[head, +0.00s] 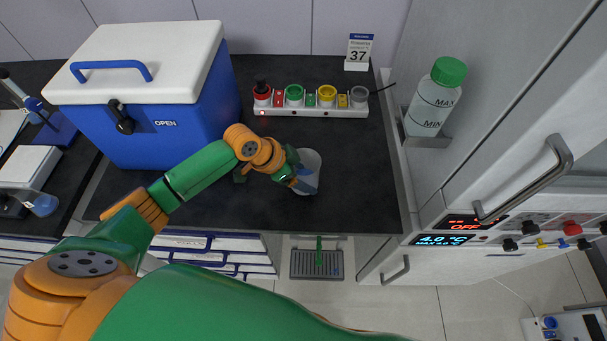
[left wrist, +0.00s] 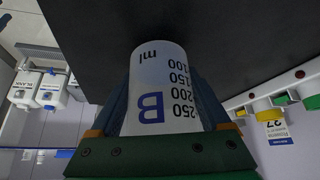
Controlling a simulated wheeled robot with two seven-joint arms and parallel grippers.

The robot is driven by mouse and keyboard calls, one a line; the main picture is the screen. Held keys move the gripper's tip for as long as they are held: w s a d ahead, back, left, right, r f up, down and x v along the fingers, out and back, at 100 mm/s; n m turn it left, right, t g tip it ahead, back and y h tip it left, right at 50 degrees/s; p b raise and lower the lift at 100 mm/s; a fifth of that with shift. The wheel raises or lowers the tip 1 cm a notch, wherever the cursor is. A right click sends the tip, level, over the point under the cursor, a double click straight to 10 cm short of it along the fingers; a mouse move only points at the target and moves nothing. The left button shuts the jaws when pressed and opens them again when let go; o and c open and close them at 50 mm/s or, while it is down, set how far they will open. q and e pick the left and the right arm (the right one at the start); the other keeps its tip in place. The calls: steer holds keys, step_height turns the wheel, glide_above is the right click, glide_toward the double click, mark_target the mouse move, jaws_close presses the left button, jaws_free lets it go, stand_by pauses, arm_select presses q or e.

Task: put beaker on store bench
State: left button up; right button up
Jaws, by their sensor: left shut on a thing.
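The beaker (head: 312,160) is a pale cup at the front part of the dark bench top (head: 330,200), right of the blue cooler box. In the left wrist view the beaker (left wrist: 160,85) shows a blue letter B and black ml marks up to 250. My left gripper (head: 303,180) is shut on the beaker, with a finger on each side of it. I cannot tell whether the beaker touches the bench top. My right gripper is not in view.
A blue cooler box (head: 165,125) with white lid stands on the bench at left. A button strip (head: 310,109) and a 37 sign (head: 358,52) stand at the back. A bottle with green cap (head: 435,98) is on the right cabinet. The bench's right part is clear.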

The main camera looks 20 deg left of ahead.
arm_select(q)
steer(key=shift+s+f, duration=0.15)
steer(key=shift+f, duration=0.15)
steer(key=shift+f, duration=0.1)
steer(key=shift+f, duration=0.15)
steer(key=o, duration=1.3)
steer(key=shift+c, duration=0.2)
steer(key=shift+a+r, duration=0.15)
steer(key=shift+r, duration=0.45)
steer(key=v, duration=1.1)
steer(key=shift+s+r, duration=0.1)
steer(key=shift+s, duration=0.05)
